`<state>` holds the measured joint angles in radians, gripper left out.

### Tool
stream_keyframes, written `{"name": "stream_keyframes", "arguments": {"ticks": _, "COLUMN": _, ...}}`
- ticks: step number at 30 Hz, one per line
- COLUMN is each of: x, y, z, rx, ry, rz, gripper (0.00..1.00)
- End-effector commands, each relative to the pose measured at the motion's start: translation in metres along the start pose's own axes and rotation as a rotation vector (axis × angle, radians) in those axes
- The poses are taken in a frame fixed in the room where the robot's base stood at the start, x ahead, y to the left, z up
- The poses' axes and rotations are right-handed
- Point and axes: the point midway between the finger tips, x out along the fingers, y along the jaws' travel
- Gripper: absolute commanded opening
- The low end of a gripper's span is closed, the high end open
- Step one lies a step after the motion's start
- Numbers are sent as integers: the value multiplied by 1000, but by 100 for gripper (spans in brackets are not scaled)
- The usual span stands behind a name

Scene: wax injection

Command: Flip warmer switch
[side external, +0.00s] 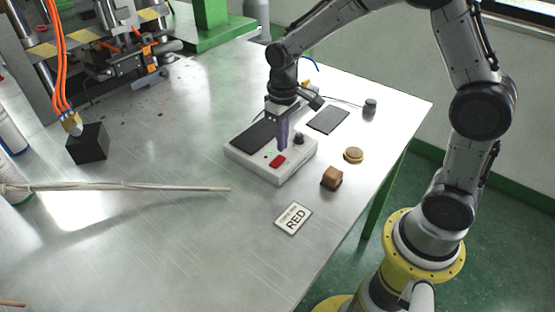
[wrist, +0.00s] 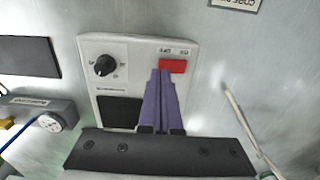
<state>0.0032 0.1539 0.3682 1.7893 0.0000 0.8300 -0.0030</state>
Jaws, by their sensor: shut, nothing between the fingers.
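The warmer (side external: 262,174) is a white box on the metal table with a dark plate (side external: 254,135) on top. Its red switch (side external: 277,161) is on the front panel, with a black knob (side external: 299,139) to the right and a small green light (side external: 270,153) near it. My gripper (side external: 283,147) has purple fingers, closed together and empty, pointing down over the panel near the switch. In the wrist view the fingertips (wrist: 161,72) lie just beside the red switch (wrist: 173,66); I cannot tell if they touch it. The black knob (wrist: 104,65) also shows there.
A dark pad (side external: 328,120) lies behind. A long rod (side external: 130,188) lies left. The table's front-left area is mostly clear.

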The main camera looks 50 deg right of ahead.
Motion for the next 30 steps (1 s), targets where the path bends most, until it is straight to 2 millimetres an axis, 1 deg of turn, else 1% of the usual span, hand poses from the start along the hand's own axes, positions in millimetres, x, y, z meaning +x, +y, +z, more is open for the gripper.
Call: {"name": "stream_keyframes", "arguments": {"ticks": 30, "x": 14, "y": 0, "z": 0, "rx": 0, "ry": -1, "rz": 0, "gripper": 0}}
